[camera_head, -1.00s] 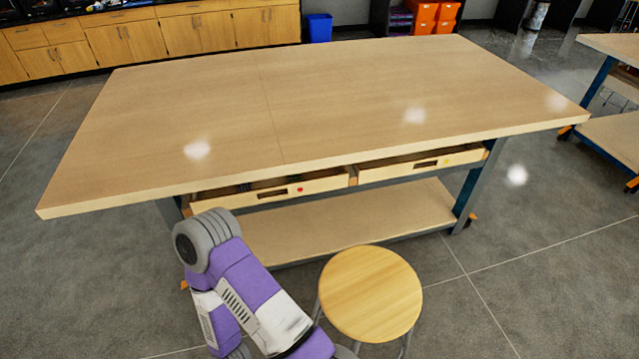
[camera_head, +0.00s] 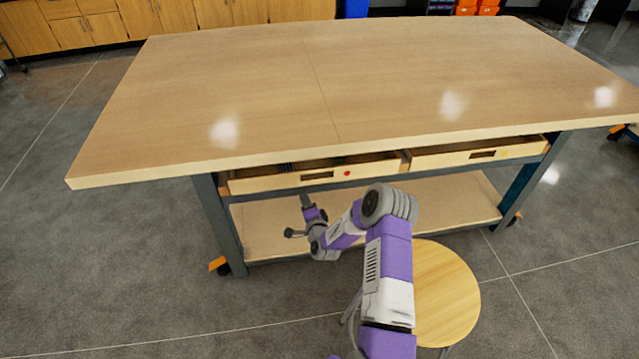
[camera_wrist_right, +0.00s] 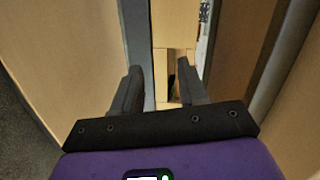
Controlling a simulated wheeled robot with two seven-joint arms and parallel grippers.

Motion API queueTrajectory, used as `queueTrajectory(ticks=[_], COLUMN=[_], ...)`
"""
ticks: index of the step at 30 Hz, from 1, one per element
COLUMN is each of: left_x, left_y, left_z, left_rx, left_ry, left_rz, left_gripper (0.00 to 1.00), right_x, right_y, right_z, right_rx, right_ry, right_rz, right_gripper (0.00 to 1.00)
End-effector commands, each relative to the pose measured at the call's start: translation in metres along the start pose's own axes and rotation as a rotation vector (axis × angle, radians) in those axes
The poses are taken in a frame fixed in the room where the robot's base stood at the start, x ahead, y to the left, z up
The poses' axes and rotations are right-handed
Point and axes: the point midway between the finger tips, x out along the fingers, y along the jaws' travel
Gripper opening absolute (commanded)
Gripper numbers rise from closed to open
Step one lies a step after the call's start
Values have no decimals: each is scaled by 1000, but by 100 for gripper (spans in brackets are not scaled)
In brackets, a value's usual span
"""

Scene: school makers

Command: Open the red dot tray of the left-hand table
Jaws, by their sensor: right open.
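The red dot tray (camera_head: 258,183) is the left one of two wooden trays under the table top of the table (camera_head: 240,90). Its red dot (camera_head: 347,173) is right of a dark handle slot (camera_head: 317,176). A strip of its inside, with dark items, shows above its front. My right gripper (camera_head: 305,198) is just below the tray front, left of its middle. In the right wrist view, the two fingers of my right gripper (camera_wrist_right: 158,78) are apart with nothing held. Pale wood and a dark slot show ahead between them. My left gripper is out of view.
The yellow dot tray (camera_head: 440,160) is to the right. A lower shelf (camera_head: 455,205) lies beneath the trays. A round stool (camera_head: 450,290) stands close to my right arm. Metal table legs (camera_head: 218,225) flank the trays. Open floor lies at the left.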

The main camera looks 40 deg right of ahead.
Motion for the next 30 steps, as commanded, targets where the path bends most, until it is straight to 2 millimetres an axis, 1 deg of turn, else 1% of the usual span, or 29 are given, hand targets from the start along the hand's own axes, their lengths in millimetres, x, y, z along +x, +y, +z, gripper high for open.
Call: queueTrajectory(ticks=[1, 3, 6, 10, 15, 21, 25, 30], left_x=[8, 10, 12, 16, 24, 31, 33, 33], left_y=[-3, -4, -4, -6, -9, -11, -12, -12], left_z=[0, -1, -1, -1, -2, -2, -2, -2], left_rx=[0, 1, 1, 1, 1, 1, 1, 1], left_ry=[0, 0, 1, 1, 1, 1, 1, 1], left_rz=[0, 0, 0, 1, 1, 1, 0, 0], left_gripper=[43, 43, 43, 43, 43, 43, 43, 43], right_x=[8, 14, 19, 31, 56, 78, 86, 89], right_y=[-4, -15, -24, -28, -31, -35, -37, -38], right_z=[-26, -51, -67, -70, -74, -77, -78, -79], right_rx=[51, 104, 142, 147, 145, 145, 145, 145], right_ry=[59, 110, 141, 144, 143, 142, 142, 142], right_rz=[-66, -136, -187, -197, -194, -191, -189, -189], right_gripper=[43, 43, 43, 43, 43, 43, 43, 43])
